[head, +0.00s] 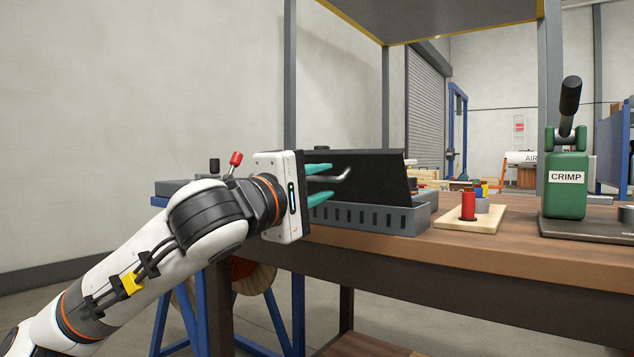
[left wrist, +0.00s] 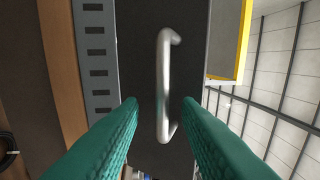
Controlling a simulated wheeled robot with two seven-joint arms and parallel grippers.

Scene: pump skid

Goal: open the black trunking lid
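The black trunking lid (head: 378,178) stands raised and tilted steeply above the grey slotted trunking (head: 412,222) on the bench. It also shows in the left wrist view (left wrist: 190,60), with a silver bar handle (left wrist: 163,75) on its face. In the head view the handle (head: 345,176) sticks out towards my left gripper (head: 331,181). The teal fingers are open and spread. In the left wrist view the handle lies between the two fingertips, with gaps on both sides, so the fingers do not grip it. My right gripper is not in view.
A green crimp press (head: 566,185) with a black lever stands at the right of the bench. A wooden board (head: 470,222) with a red spool (head: 468,204) sits between it and the trunking. The wooden bench front (head: 480,265) is clear.

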